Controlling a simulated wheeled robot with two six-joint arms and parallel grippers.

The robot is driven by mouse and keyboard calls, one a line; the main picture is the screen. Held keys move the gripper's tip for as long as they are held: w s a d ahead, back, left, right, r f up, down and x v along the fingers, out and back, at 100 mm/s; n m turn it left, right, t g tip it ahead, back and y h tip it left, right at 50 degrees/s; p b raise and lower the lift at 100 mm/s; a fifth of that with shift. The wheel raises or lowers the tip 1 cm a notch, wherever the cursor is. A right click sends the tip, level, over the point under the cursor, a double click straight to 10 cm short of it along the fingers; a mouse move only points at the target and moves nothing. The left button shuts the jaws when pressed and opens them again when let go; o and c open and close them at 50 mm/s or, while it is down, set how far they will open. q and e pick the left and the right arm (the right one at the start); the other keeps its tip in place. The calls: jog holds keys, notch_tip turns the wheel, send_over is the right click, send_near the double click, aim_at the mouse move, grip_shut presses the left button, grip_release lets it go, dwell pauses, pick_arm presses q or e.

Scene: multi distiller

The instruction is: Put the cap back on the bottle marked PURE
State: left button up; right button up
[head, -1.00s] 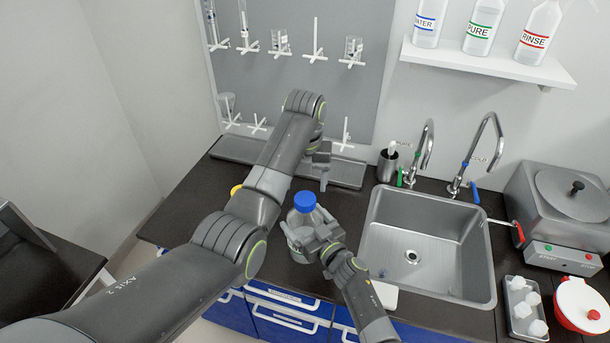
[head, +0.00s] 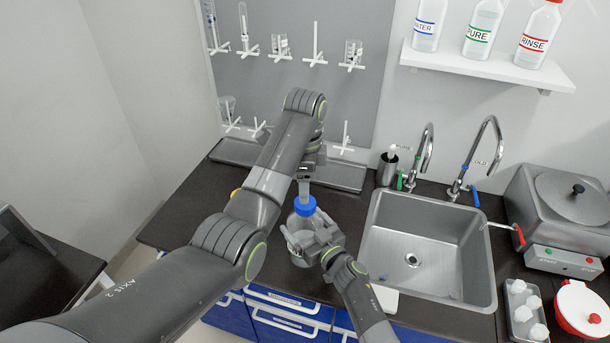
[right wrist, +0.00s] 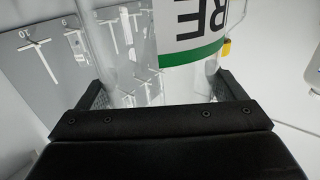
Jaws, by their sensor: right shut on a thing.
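The clear bottle (head: 294,226) stands on the dark counter left of the sink. In the right wrist view the bottle label (right wrist: 200,30) shows "RE" above a green stripe. A blue cap (head: 305,206) sits at the bottle's mouth; whether it is screwed down I cannot tell. My right gripper (head: 312,243) is shut around the bottle's body, with a finger on each side in the wrist view. My left gripper (head: 304,188) points down directly above the cap, its fingertips at or touching the cap's top. Its jaw opening is hidden by the angle.
The steel sink (head: 375,240) with two taps lies just right of the bottle. A grey tray (head: 340,174) and a peg board (head: 375,25) are behind. Labelled bottles stand on the wall shelf (head: 480,62). A distiller (head: 560,205) is at the right.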

pick_arm(q)
jog(key=n, duration=0.5)
jog(key=shift+r, duration=0.15)
jog(key=n, duration=0.3)
jog(key=shift+r, duration=0.1)
jog(key=n, duration=0.6)
jog(key=shift+r, duration=0.2)
jog(key=n, duration=0.5)
jog(key=shift+r, duration=0.1)
jog(key=n, duration=0.3)
jog(key=shift+r, duration=0.1)
jog(key=n, duration=0.6)
jog(key=shift+s+r+n, duration=0.1)
jog(key=shift+r+n, duration=0.1)
jog(key=shift+n, duration=0.2)
jog(key=shift+f, duration=4.05)
